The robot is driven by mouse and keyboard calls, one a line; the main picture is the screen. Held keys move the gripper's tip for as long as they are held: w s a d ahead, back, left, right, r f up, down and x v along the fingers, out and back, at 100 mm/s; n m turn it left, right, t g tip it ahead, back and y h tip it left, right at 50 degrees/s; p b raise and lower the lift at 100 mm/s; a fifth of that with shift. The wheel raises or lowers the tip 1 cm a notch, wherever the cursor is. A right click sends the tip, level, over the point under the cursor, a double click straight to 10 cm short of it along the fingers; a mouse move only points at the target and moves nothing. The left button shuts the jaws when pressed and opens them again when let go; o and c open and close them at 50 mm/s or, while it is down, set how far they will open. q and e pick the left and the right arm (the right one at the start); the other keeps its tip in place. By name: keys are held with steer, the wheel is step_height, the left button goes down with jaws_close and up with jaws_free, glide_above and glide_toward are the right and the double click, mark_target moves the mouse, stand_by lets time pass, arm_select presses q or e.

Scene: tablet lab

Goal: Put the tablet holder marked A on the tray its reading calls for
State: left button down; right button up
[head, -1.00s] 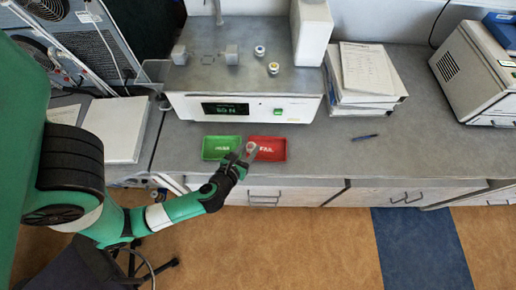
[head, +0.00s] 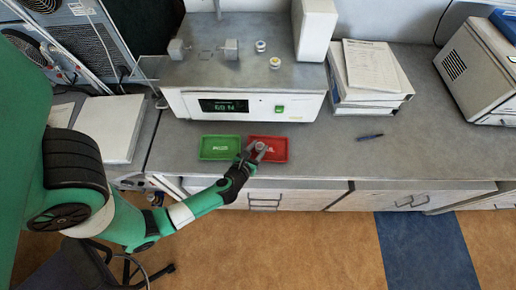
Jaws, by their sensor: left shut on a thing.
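My left gripper (head: 254,153) is shut on a small pale round tablet holder (head: 260,146), whose marking is too small to read. It is over the left part of the red tray (head: 279,156); I cannot tell whether the holder touches the tray. The green tray (head: 220,155) lies just to the left and is empty. The tester (head: 245,106) behind has a lit display (head: 223,106) with green characters ending in what looks like N; the digits are not clear. Two more small round holders (head: 260,46) (head: 275,63) stand on the tester's top. My right gripper is not in view.
A stack of papers and binders (head: 370,75) is right of the tester, with a dark pen (head: 370,137) in front. A white box-shaped device (head: 480,75) is at the far right. The counter between is clear.

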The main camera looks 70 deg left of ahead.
arm_select(q)
steer(key=shift+f, duration=0.2)
steer(key=shift+c, duration=2.2)
jaws_free()
steer(key=shift+r, duration=0.1)
steer(key=shift+r, duration=0.15)
steer(key=shift+s+d+r, duration=0.1)
steer(key=shift+s+d, duration=0.1)
steer(key=shift+d, duration=0.05)
steer(key=p+v, duration=0.1)
steer(key=v, duration=1)
steer(key=shift+d, duration=0.15)
steer(key=shift+s, duration=0.1)
